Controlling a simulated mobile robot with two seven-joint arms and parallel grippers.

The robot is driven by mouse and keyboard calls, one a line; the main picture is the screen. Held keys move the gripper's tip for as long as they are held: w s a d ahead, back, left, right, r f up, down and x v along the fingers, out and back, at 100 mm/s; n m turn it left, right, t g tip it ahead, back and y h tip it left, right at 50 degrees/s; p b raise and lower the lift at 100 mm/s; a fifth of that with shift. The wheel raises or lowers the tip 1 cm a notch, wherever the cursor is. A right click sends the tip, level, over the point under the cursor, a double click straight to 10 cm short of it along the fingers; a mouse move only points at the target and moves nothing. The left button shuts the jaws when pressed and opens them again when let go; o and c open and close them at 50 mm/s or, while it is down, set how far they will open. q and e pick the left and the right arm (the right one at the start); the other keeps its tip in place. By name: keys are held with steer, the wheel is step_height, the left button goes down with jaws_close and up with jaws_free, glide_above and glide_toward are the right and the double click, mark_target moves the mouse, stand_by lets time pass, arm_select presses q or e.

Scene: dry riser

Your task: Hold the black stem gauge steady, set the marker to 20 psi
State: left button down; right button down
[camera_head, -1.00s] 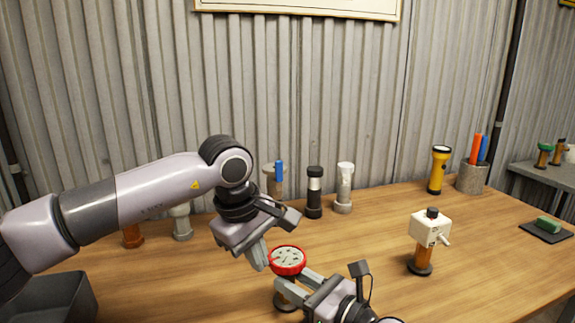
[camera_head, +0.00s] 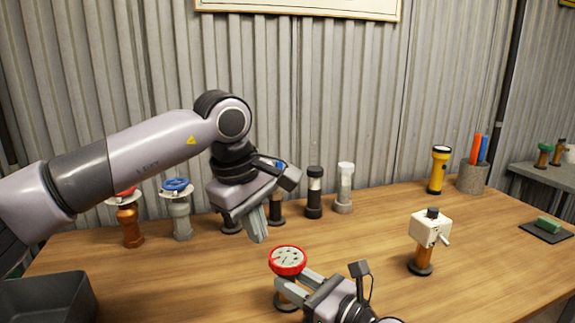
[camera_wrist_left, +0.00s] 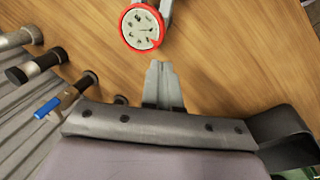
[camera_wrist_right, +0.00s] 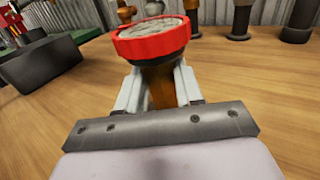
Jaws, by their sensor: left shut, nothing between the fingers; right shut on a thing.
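A round gauge (camera_head: 288,255) with a red rim and a pale dial stands upright near the front of the table; it also shows in the left wrist view (camera_wrist_left: 141,27) and the right wrist view (camera_wrist_right: 152,40). Its stem looks brown rather than black in the right wrist view. A small red mark lies near the dial's edge in the left wrist view. My right gripper (camera_head: 280,289) is shut on the stem, just below the head. My left gripper (camera_head: 257,238) is shut and empty, above and left of the gauge, apart from it. The dial figures are too small to read.
A white box on a brown stem (camera_head: 428,230) stands to the right. Red-topped (camera_head: 128,215) and blue-topped (camera_head: 178,210) valves, dark and pale posts, and a yellow flashlight (camera_head: 438,170) line the back. A grey bin (camera_head: 48,300) sits front left.

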arm_select(q)
step_height(320, 180, down, 6)
steer(key=s+d, duration=0.1)
steer(key=d, duration=0.1)
steer(key=shift+s, duration=0.4)
steer(key=shift+w+d, duration=0.15)
steer(key=shift+w, duration=0.1)
stand_by(0.8)
steer(key=shift+w+a+f, duration=0.1)
steer(key=shift+w+a, duration=0.15)
steer(key=shift+a, duration=0.05)
stand_by(0.3)
steer(key=w+d+v, duration=0.1)
steer(key=v, duration=0.5)
steer(key=shift+s+a, duration=0.3)
stand_by(0.4)
